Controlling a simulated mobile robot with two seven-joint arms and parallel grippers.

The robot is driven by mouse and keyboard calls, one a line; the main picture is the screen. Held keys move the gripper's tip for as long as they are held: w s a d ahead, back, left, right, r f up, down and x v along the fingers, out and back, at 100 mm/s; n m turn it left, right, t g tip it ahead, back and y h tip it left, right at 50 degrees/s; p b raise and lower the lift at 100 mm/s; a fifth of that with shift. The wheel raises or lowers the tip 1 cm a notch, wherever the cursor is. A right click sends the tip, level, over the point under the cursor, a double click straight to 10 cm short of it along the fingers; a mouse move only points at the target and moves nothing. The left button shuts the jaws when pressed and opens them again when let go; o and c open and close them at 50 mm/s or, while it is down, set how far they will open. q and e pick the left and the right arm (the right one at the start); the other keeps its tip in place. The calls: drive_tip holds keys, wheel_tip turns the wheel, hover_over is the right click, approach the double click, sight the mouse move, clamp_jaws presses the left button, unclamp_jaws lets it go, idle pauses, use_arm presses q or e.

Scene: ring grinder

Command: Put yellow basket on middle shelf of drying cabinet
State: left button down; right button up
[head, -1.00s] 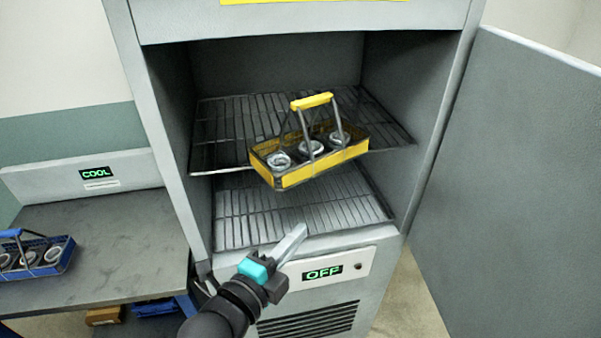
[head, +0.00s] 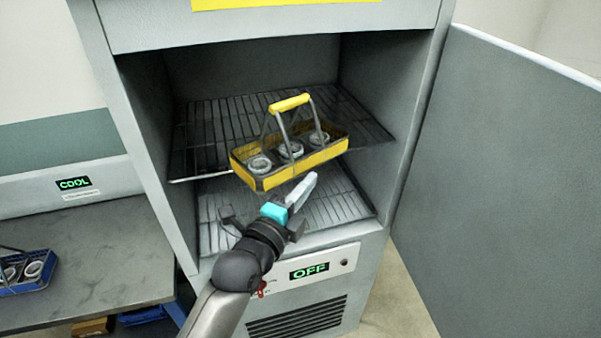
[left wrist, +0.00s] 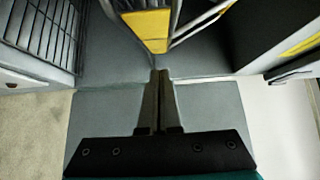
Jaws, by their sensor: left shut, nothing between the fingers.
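The yellow basket (head: 290,150) sits tilted on the upper visible wire shelf (head: 215,125) of the drying cabinet (head: 400,110), with its front part over the shelf's front edge. It holds three metal rings or cups and has a yellow-topped handle. My left gripper (head: 303,190) is shut and empty, just below and in front of the basket. In the left wrist view, the shut fingers (left wrist: 160,85) point at the yellow basket (left wrist: 152,28). Whether they touch it I cannot tell. My right gripper is not in view.
A lower wire shelf (head: 340,208) is empty. The cabinet door (head: 510,180) stands open at the right. The panel below reads OFF (head: 309,271). At left, a blue basket (head: 28,270) with rings stands on a grey table (head: 110,255) by a COOL sign (head: 74,183).

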sight(282, 154)
use_arm(q)
drive_tip(key=shift+w+a, duration=0.35)
drive_tip(key=shift+w, duration=0.4)
drive_tip(key=shift+w+a, duration=0.3)
drive_tip(key=shift+w, duration=0.45)
drive_tip(key=w+a+b, duration=0.1)
drive_tip(key=w+b, duration=0.1)
drive_tip(key=w, duration=0.1)
drive_tip(key=w+a+b, duration=0.1)
drive_tip(key=w, duration=0.2)
drive_tip(key=w+a+b, duration=0.1)
drive_tip(key=w+b, duration=0.1)
drive_tip(key=w, duration=0.1)
drive_tip(key=shift+f+b, duration=0.2)
drive_tip(key=shift+b, duration=0.1)
drive_tip(key=shift+w+a+r, duration=0.1)
drive_tip(key=shift+w+r, duration=0.05)
drive_tip(key=shift+w, duration=0.2)
drive_tip(key=shift+s, duration=0.1)
